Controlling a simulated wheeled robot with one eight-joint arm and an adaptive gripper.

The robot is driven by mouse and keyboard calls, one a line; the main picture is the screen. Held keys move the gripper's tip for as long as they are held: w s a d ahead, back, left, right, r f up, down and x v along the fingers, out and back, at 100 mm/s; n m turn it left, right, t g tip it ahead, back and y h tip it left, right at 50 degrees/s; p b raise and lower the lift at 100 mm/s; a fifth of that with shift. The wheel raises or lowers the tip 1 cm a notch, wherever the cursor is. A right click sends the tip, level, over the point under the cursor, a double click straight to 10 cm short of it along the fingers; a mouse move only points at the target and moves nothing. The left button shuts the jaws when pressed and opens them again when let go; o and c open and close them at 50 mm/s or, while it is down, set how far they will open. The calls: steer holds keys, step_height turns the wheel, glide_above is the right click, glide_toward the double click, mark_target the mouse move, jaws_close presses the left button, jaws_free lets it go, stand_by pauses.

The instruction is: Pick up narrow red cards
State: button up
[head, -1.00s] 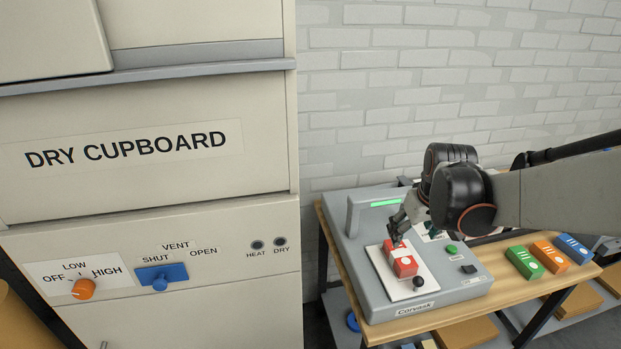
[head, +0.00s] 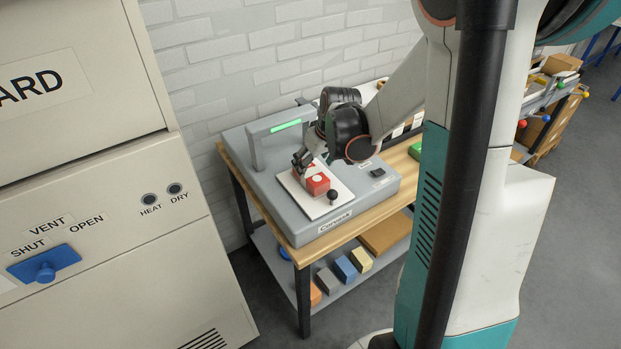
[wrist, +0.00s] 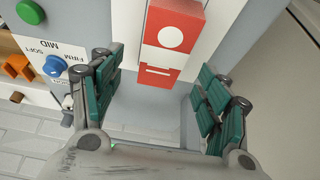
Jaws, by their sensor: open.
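The narrow red cards (head: 318,184) are a small red block with a white dot, lying on a white plate (head: 336,205) on the grey machine. In the wrist view the red cards (wrist: 172,38) show at the top centre, with a white dot, a pale band and a white line near the close end. My gripper (head: 303,160) is at the far end of the cards in the head view. In the wrist view my gripper (wrist: 162,85) is open, with green-padded fingers on either side of the cards' close end and a gap to each. It holds nothing.
The grey machine (head: 350,222) stands on a wooden-topped bench and has a raised arch with a green light (head: 285,126). A black knob (head: 332,195) is near the cards. A green block (head: 415,150) is farther right. The dry cupboard (head: 80,120) stands left.

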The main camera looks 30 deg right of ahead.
mark_target(311, 172)
steer(key=x, duration=0.1)
steer(key=b+x, duration=0.1)
steer(key=x, duration=0.1)
steer(key=b+x, duration=0.1)
steer(key=x, duration=0.1)
steer(key=shift+s+a+f, duration=0.1)
steer(key=shift+s+f, duration=0.05)
steer(key=shift+s, duration=0.15)
steer(key=c, duration=1.4)
